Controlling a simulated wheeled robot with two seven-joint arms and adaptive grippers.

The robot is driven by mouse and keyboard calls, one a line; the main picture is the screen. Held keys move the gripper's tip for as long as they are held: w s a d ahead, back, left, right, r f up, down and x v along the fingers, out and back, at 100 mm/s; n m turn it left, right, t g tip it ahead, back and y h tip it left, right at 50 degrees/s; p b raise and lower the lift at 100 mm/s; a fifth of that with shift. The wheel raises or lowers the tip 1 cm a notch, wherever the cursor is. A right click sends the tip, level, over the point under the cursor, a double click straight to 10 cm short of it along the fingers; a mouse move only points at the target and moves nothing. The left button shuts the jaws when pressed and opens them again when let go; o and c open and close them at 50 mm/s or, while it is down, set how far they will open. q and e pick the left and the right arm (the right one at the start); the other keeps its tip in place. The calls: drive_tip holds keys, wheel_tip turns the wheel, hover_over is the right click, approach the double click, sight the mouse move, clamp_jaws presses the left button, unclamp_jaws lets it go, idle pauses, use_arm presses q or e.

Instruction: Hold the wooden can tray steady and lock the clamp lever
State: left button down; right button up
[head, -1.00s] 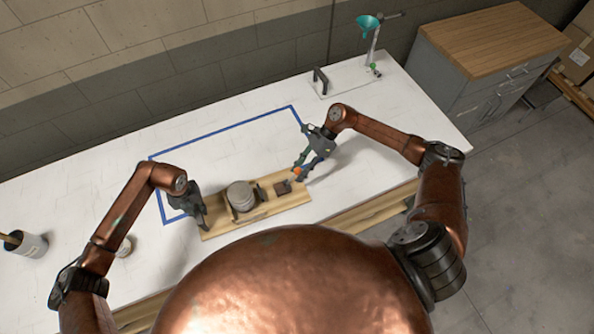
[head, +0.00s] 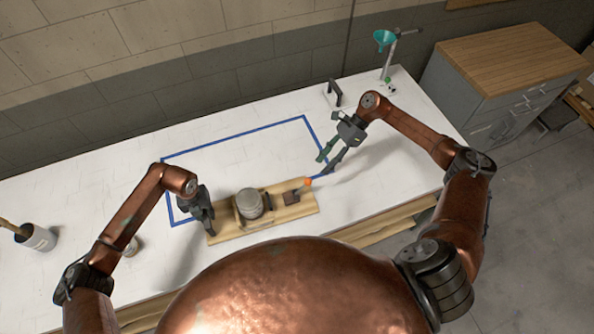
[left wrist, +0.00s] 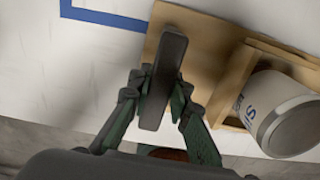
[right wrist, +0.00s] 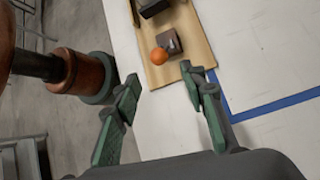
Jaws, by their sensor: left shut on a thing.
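The wooden can tray (head: 222,232) lies on the white bench, with a grey-lidded can (head: 249,203) in its wooden holder. The can also shows in the left wrist view (left wrist: 286,112). My left gripper (head: 208,222) is at the tray's left end, its fingers shut around the dark bar handle (left wrist: 163,80). The clamp, a dark block (head: 291,198) with an orange-tipped lever (head: 308,182), sits at the tray's right end. In the right wrist view the orange tip (right wrist: 160,56) is beyond my open, empty right gripper (right wrist: 158,85), not touching it. In the head view my right gripper (head: 325,164) hangs above and right of the clamp.
A blue tape outline (head: 240,135) marks the bench behind the tray. A stand with a teal funnel (head: 384,38) and a black handle (head: 333,93) are at the back. A pot with a brush (head: 38,238) stands at far left. The bench right of the tray is clear.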

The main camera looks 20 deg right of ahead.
use_arm(q)
drive_tip(key=c, duration=1.7)
unclamp_jaws()
use_arm(e)
drive_tip(key=shift+v, duration=0.95)
use_arm(q)
drive_tip(key=shift+r, duration=0.1)
